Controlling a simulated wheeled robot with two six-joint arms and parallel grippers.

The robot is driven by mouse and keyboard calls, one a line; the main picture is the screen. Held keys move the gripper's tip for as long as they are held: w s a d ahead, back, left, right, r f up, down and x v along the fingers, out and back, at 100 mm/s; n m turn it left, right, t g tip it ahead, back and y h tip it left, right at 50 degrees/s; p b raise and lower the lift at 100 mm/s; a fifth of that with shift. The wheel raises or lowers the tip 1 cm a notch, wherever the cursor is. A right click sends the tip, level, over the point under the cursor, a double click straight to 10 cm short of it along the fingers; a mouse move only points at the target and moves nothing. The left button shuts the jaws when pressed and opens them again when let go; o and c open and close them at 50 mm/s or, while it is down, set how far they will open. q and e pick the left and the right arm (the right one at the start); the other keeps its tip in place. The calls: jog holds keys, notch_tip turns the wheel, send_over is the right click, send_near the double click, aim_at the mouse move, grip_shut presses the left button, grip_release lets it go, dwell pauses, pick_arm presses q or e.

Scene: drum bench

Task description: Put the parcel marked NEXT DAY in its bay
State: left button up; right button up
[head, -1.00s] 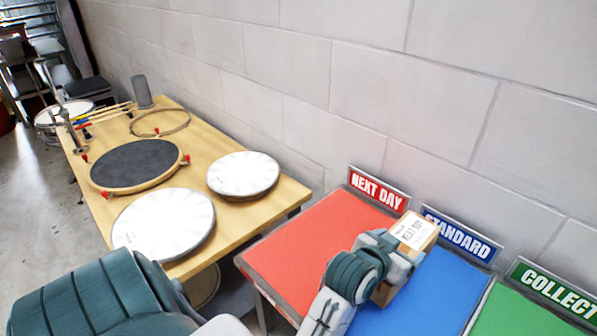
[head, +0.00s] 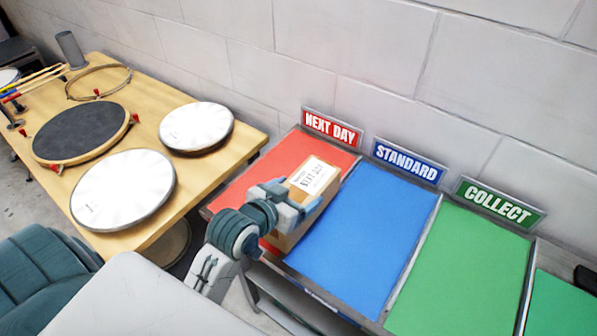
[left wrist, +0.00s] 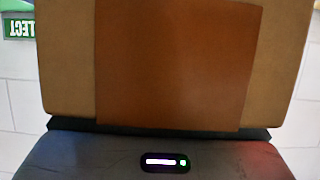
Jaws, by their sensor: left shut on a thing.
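My left gripper (head: 291,204) is shut on a brown cardboard parcel (head: 312,178) with a white label on top. The label's dark print is too small to read for sure. The parcel is over the right part of the red bay (head: 283,158), by the edge of the blue bay. I cannot tell whether it touches the bay surface. The red bay has a red NEXT DAY sign (head: 331,127) behind it. In the left wrist view the parcel's brown face (left wrist: 70,60) with a darker brown strip fills most of the picture. My right gripper is not in view.
To the right are the blue bay (head: 362,225) with a STANDARD sign (head: 408,161) and the green bay (head: 465,265) with a COLLECT sign (head: 499,203); both look empty. A wooden table (head: 215,185) with drums stands left. A block wall runs behind.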

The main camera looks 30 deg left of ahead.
aim_at(300, 170)
pick_arm(q)
jog(key=w+a+f+p, duration=0.1)
jog(key=w, duration=0.2)
jog(key=w+a+f+p, duration=0.1)
jog(key=w+p, duration=0.1)
jog(key=w, duration=0.1)
jog(key=w+a+f+p, duration=0.1)
jog(key=w+a, duration=0.1)
jog(key=w, duration=0.2)
jog(key=shift+f+p, duration=0.35)
jog(key=shift+f, duration=0.15)
jog(key=shift+f, duration=0.1)
jog(key=o, duration=1.8)
jog(key=shift+s+f, duration=0.1)
jog(key=shift+c, duration=0.2)
jog(key=shift+d, duration=0.1)
